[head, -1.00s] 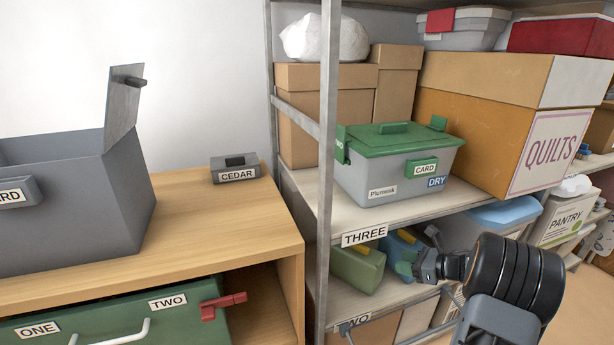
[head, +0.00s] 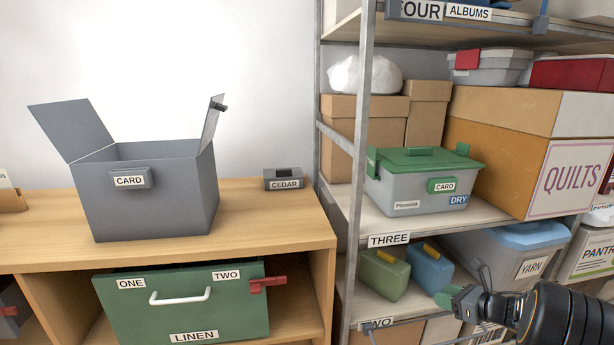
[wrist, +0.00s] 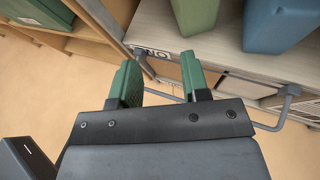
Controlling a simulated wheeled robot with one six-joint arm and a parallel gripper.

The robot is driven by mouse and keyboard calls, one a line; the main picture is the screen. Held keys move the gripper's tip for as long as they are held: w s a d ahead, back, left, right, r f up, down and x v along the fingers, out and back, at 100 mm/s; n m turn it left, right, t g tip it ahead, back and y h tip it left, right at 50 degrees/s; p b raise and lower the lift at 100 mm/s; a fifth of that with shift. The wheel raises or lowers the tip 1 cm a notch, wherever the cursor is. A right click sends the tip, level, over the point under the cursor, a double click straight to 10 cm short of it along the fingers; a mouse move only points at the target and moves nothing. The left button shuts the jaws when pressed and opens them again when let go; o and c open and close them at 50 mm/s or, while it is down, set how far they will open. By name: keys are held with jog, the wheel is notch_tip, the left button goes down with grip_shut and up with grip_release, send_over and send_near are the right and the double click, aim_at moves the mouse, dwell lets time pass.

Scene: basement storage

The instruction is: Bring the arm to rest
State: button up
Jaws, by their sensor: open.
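My gripper (head: 456,299) is at the lower right of the head view, in front of the metal shelf unit. In the wrist view its two green fingers (wrist: 160,82) stand apart with nothing between them. It is open and empty. The black arm link behind it runs off the right edge of the head view. The fingers point toward the shelf's lower level, near a green case and a blue case, and I see no contact.
The shelf (head: 487,215) holds a grey bin with a green lid (head: 420,195) and a quilts box (head: 570,180). A green case (head: 384,275) and a blue case (head: 431,268) stand lower. A grey card box (head: 150,205) is open on the wooden cabinet (head: 285,232). A rail (wrist: 265,127) crosses near my fingers.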

jog(key=a+r+m+t+h+p, duration=0.1)
jog(key=a+r+m+h+p, duration=0.2)
jog(key=r+m+h+p, duration=0.7)
jog(key=a+r+m+h+p, duration=0.1)
jog(key=a+r+m+p, duration=0.35)
jog(key=r+m, duration=1.1)
jog(key=s+a+r+m+g+y+p, duration=0.1)
jog(key=s+a+r+m+g+p, duration=0.1)
jog(key=s, duration=0.5)
jog(key=s+a+r+m+g+y+p, duration=0.1)
jog(key=s+a+r+m+g+p, duration=0.2)
jog(key=s+a+m+p, duration=0.4)
jog(key=s+a+r+m+g+y+p, duration=0.1)
jog(key=s+a+r+m+g+p, duration=0.2)
jog(key=s+m, duration=0.5)
jog(key=shift+s+a+r+p, duration=0.25)
jog(key=shift+a+r+p, duration=0.45)
jog(key=shift+a, duration=0.25)
jog(key=shift+o, duration=0.5)
jog(key=shift+f, duration=0.1)
